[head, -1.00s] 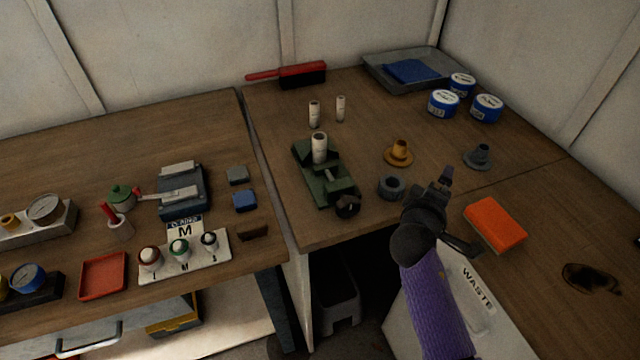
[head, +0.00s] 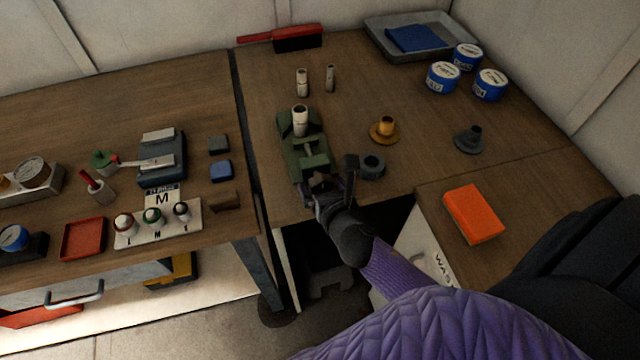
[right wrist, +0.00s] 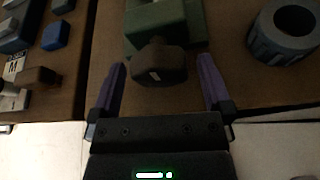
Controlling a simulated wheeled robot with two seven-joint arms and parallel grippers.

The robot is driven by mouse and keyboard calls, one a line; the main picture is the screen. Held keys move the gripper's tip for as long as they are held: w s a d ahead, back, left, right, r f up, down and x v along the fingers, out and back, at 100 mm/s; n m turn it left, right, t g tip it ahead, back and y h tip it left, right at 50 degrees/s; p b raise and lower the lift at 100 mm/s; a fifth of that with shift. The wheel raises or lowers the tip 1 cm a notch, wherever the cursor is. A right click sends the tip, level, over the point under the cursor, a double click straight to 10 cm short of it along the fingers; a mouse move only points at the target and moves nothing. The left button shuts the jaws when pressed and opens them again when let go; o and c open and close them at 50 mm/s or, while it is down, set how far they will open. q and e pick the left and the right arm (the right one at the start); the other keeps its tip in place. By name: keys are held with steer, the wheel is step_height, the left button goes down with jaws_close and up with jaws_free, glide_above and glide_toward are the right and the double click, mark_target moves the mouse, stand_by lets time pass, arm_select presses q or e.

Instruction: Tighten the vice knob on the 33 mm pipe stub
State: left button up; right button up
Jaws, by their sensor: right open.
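The green vice (head: 306,148) stands near the front edge of the right-hand table. A white pipe stub (head: 300,121) is upright in it, at its far end. The dark vice knob (right wrist: 158,62) is on the vice's near end in the right wrist view; in the head view my gripper hides it. My right gripper (right wrist: 163,88) is open, its two purple fingers on either side of the knob and a little short of it, with a gap at each side. It also shows in the head view (head: 330,182). My left gripper is out of view.
A dark grey ring nut (head: 371,166) lies right of the vice, close to my right gripper. Brass (head: 384,130) and grey (head: 469,139) flanged parts stand further right. Two loose pipe stubs (head: 302,83) stand behind the vice. An orange sponge (head: 474,214) lies at right.

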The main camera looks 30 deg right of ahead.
steer(key=shift+w+d+f, duration=0.1)
steer(key=shift+w+f, duration=0.1)
steer(key=shift+w, duration=0.45)
steer(key=c, duration=1.1)
